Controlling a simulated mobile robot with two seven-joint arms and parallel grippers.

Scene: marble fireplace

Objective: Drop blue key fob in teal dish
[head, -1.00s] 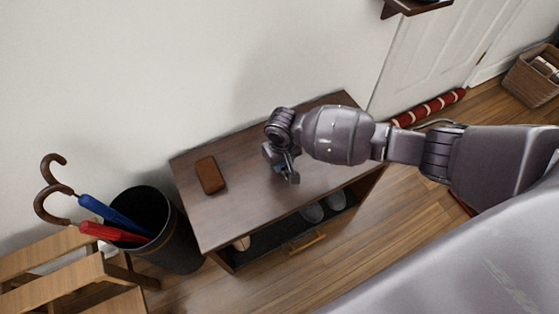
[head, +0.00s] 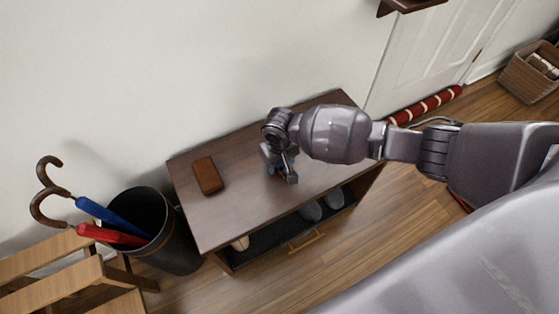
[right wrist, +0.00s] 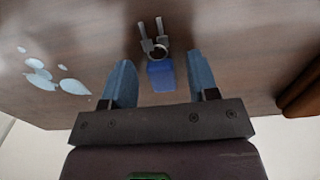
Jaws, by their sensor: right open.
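The blue key fob (right wrist: 161,75) lies on the dark wooden top of the shoe cabinet, with its ring and metal keys (right wrist: 153,38) pointing away from the gripper. My right gripper (head: 281,167) is above the cabinet top. In the right wrist view my right gripper (right wrist: 161,82) is open, with one finger on each side of the fob and a gap on both sides. The fob is hidden in the head view. I see no teal dish in either view. My left gripper is not in view.
A brown wallet-like case (head: 208,176) lies left on the cabinet top (head: 235,207). A black bin (head: 170,250) with red and blue umbrellas stands left of the cabinet. Shoes (head: 323,206) sit in the shelf below. Pale patches (right wrist: 50,79) on the surface are unclear.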

